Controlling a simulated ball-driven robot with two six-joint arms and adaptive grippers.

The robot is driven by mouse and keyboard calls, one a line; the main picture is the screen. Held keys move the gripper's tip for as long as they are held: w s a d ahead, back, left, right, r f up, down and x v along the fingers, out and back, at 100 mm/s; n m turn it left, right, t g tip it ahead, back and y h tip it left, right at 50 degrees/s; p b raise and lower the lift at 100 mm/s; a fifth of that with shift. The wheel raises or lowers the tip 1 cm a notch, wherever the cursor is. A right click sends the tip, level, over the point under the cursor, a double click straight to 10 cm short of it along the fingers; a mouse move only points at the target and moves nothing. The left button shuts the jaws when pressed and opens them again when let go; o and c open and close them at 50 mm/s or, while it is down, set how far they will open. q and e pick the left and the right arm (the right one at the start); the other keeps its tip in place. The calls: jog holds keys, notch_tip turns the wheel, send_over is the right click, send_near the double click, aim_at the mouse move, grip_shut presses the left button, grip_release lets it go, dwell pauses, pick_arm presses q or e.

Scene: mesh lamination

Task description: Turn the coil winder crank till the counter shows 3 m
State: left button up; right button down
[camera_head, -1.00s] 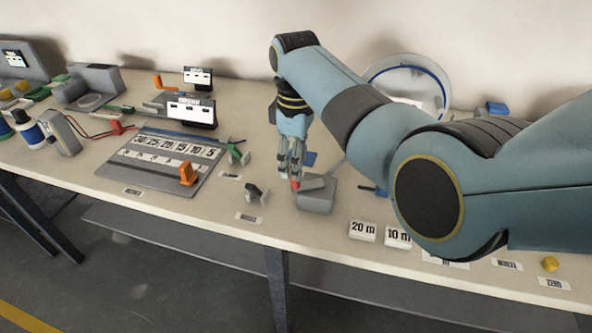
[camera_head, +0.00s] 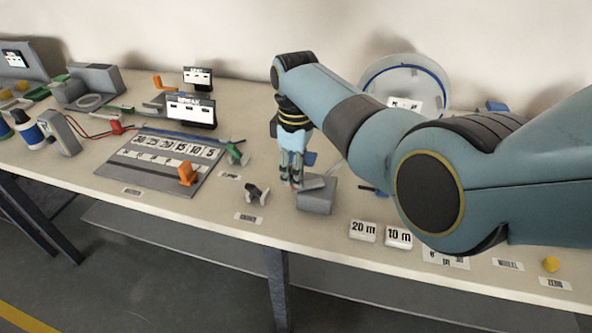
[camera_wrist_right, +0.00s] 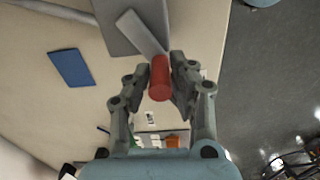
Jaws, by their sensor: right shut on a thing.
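The crank has a red handle (camera_wrist_right: 160,80) and a flat grey arm (camera_wrist_right: 141,32). The arm sits on a grey block (camera_head: 316,201) near the front edge of the bench. My right gripper (camera_head: 292,181) is shut on the red handle; in the right wrist view its fingers (camera_wrist_right: 161,88) close on it from both sides. A round reel with a blue ring (camera_head: 442,82) stands at the back, partly behind my right arm. A white panel (camera_head: 404,103) with dark marks shows in front of it, too small to read. My left gripper is out of view.
White blocks marked 20 m (camera_head: 362,231) and 10 m (camera_head: 398,237) lie right of the crank. A small black clamp (camera_head: 257,194) stands just left of it. A grey scale board (camera_head: 150,172) lies further left. A yellow knob (camera_head: 550,263) is at the right.

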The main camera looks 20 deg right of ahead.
jog(key=shift+w+d+m+b, duration=0.25)
jog(key=shift+w+m, duration=0.35)
jog(key=shift+m, duration=0.95)
jog(key=shift+w+d+m+b, duration=0.1)
jog(key=shift+w+d+m, duration=0.4)
jog(key=shift+m, duration=1.1)
jog(key=shift+w+d+m+b, duration=0.15)
jog(key=shift+w+m, duration=0.55)
jog(key=shift+m, duration=0.85)
jog(key=c, duration=1.2)
grip_release()
jog(key=shift+o, duration=0.2)
notch_tip(320, 180, up, 12)
